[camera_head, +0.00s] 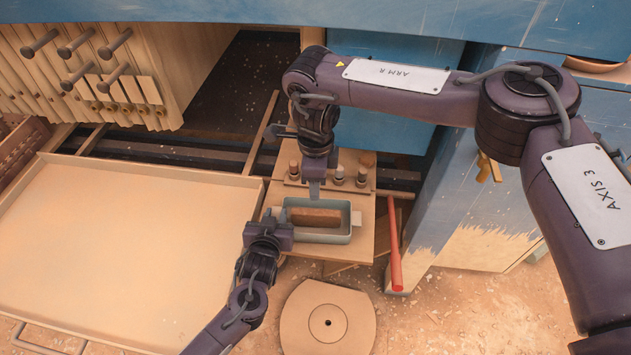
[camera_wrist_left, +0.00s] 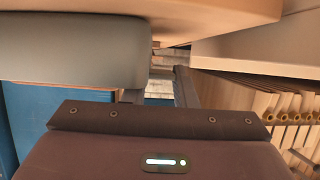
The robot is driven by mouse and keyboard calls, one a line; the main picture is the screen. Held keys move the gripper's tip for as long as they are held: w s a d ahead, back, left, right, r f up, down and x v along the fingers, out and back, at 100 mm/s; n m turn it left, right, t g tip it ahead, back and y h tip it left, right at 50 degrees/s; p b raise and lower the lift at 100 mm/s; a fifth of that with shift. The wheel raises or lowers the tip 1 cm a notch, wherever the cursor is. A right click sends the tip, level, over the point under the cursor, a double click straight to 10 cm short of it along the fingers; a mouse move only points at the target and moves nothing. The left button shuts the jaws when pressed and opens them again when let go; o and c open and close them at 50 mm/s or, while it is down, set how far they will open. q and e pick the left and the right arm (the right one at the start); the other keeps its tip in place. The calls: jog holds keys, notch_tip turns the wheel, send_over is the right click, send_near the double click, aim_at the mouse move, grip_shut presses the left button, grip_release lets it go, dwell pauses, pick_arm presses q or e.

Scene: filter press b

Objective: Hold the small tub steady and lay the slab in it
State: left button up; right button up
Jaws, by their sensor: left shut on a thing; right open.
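The small tub (camera_head: 322,238) is a grey-green rectangular box on a wooden board. A flat brown slab (camera_head: 316,221) appears to lie inside it, low between the walls. My left gripper (camera_head: 282,222) is shut on the tub's left end wall. In the left wrist view a grey-green surface, probably the tub (camera_wrist_left: 75,50), fills the upper left beside the fingers. My right gripper (camera_head: 314,194) points straight down over the back part of the tub, open. Its fingers are small here, and I cannot tell whether they touch the slab.
Several small upright bottles or pegs (camera_head: 338,175) stand behind the tub. A red bar (camera_head: 394,245) leans right of the board (camera_head: 368,225). A large shallow tray (camera_head: 120,250) lies left, and a round disc (camera_head: 328,320) with a central hole lies in front.

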pick_arm(q)
jog(key=o, duration=1.1)
jog(key=shift+c, duration=0.2)
jog(key=shift+s, duration=0.1)
